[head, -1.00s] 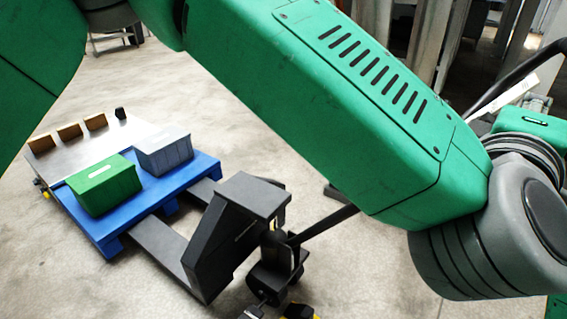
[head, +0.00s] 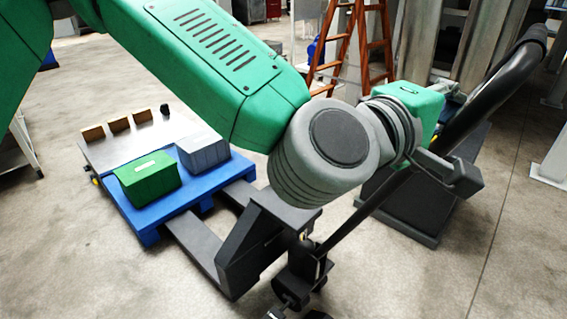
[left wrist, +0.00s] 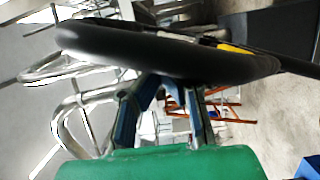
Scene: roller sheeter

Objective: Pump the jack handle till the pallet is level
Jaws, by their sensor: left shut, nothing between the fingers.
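The black jack handle (head: 500,82) rises at a slant to the upper right from the dark pallet jack (head: 250,235). The blue pallet (head: 150,213) sits over the forks at left; I cannot tell whether it is level. My left gripper (head: 452,92) is beside the handle's upper part, shut and empty, its tips partly hidden by the handle. In the left wrist view the handle's thick black bar (left wrist: 165,50) crosses in front of the gripper fingers (left wrist: 163,105); contact cannot be told. My right gripper is not in view.
A green bin (head: 148,177), a grey bin (head: 203,152) and a metal plate (head: 120,148) with small brown blocks are at the pallet. A wooden ladder (head: 340,45) stands behind.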

